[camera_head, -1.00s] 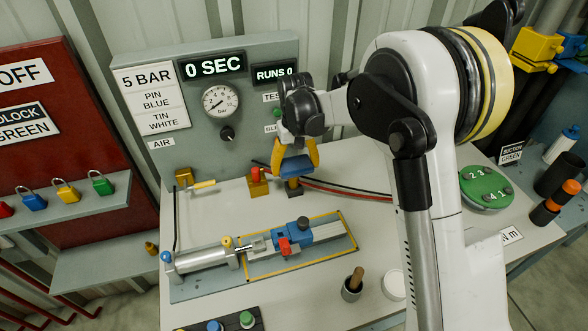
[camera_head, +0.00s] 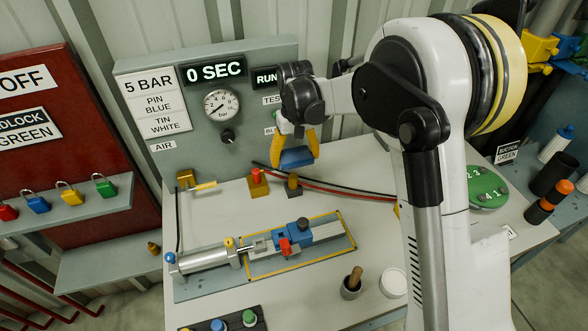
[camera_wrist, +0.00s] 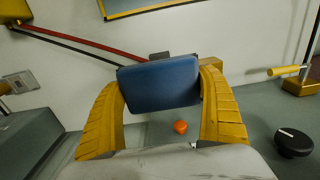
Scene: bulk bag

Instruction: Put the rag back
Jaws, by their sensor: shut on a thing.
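A blue block-like piece (camera_head: 297,158), which I take to be the folded rag, is held between the yellow fingers of my gripper (camera_head: 295,155). It is in the air in front of the grey gauge panel, above the back of the bench. In the wrist view the rag (camera_wrist: 158,86) spans the gap between both fingers of my gripper (camera_wrist: 160,82). Below it in the head view stands a small brass block with a dark top (camera_head: 293,187). The rag looks clear of that block, but the exact height cannot be told.
The gauge panel (camera_head: 250,118) stands close behind my gripper. A brass block with a red knob (camera_head: 257,182) and red and black hoses (camera_head: 340,191) lie nearby. The clamp fixture (camera_head: 290,243), a cup with a wooden handle (camera_head: 352,284) and a white lid (camera_head: 393,284) are nearer the front.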

